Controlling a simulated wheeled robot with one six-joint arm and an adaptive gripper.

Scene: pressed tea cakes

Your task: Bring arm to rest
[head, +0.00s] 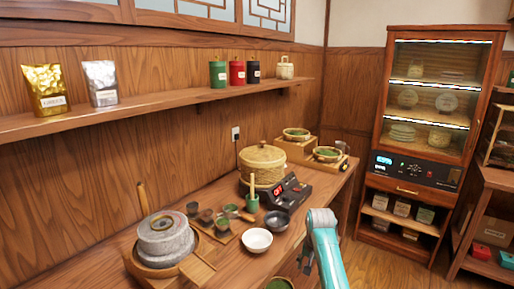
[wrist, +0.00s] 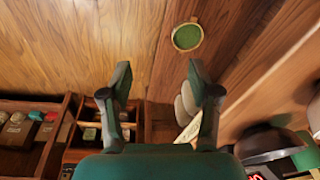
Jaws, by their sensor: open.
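My gripper shows in the wrist view (wrist: 160,85) with its two fingers spread apart and nothing between the fingertips. In the head view my turquoise arm (head: 324,252) rises from the bottom edge at the front edge of the wooden counter (head: 210,272). The fingers are mostly hidden there; a dark part shows just left of the arm. A small round dish of green tea (wrist: 187,36) lies beyond the fingers in the wrist view.
On the counter stand a stone mill (head: 165,238), a white bowl (head: 257,240), a dark bowl (head: 277,221), a bamboo steamer (head: 262,163) on a device with a red display, and a green cup with a pestle (head: 252,202). A glass-front cabinet (head: 430,100) stands right. Open floor (head: 385,268) lies before it.

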